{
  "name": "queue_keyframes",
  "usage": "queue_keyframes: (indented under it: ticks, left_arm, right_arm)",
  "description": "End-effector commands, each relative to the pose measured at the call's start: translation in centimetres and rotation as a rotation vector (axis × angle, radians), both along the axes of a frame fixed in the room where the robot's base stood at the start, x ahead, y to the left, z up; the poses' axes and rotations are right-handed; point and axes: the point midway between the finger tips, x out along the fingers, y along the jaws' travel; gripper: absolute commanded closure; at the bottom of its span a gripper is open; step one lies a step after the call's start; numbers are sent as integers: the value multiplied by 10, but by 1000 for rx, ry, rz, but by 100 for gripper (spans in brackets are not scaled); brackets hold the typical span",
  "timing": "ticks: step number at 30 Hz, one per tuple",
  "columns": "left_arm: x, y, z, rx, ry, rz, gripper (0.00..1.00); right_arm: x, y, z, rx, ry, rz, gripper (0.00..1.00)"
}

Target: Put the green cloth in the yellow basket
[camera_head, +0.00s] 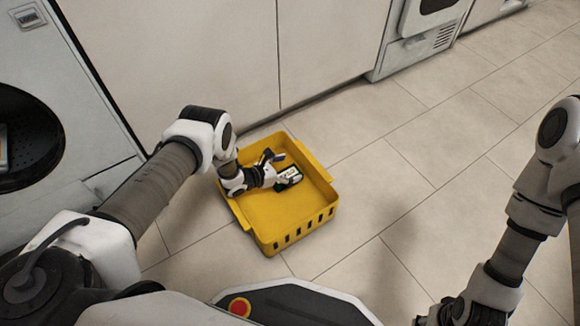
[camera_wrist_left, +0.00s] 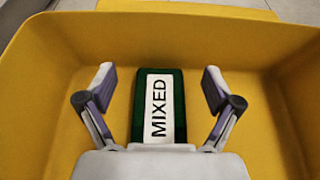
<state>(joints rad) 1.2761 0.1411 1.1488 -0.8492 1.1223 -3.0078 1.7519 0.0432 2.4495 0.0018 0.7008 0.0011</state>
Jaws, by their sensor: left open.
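The yellow basket (camera_head: 262,212) stands on the tiled floor, and its inside fills most of the left wrist view (camera_wrist_left: 50,120). The green cloth (camera_head: 293,183) shows as a dark green flat rectangle with a white label reading "MIXED". It lies inside the basket near the far wall, also seen in the left wrist view (camera_wrist_left: 158,108). My left gripper (camera_head: 284,170) reaches down into the basket and is open. Its fingers stand apart on either side of the cloth, with gaps between. My right gripper (camera_head: 438,316) is only partly visible at the bottom edge, its jaws unclear.
White cabinet fronts (camera_head: 180,60) run behind the basket. A white machine with a round dark door (camera_head: 28,140) stands at the left, and another appliance (camera_head: 425,40) at the top right. The tiled floor (camera_head: 400,170) right of the basket is clear.

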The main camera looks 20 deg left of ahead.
Motion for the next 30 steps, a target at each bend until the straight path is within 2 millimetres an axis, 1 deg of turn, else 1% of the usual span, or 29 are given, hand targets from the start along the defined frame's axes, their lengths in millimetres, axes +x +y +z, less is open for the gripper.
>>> queue_keyframes:
  ticks: [1,3,5,9,12,15,18,21,27,30]
  left_arm:
    - [-6,4,12,1,4,1,9]
    - [-13,10,18,1,4,2,9]
    - [-21,16,23,2,4,3,9]
    - [-43,33,34,1,4,2,9]
    - [-58,45,41,2,5,2,9]
    - [-72,55,45,2,3,1,9]
    - [-81,62,46,1,3,-1,9]
    - [-84,65,45,0,2,-1,9]
    - [-84,65,44,-7,10,6,9]
    - [-84,62,45,-68,82,65,9]
  right_arm:
    - [0,0,22,0,1,2,60]
    - [-1,1,40,1,3,5,60]
    - [-1,1,55,1,4,7,60]
    - [-1,1,88,1,3,6,60]
    - [-1,1,109,1,3,6,60]
    - [-1,0,124,1,3,6,60]
    - [-1,1,131,1,3,6,60]
    - [-1,1,132,1,3,6,60]
    - [-1,0,130,1,3,6,60]
    - [-1,0,130,1,3,6,60]
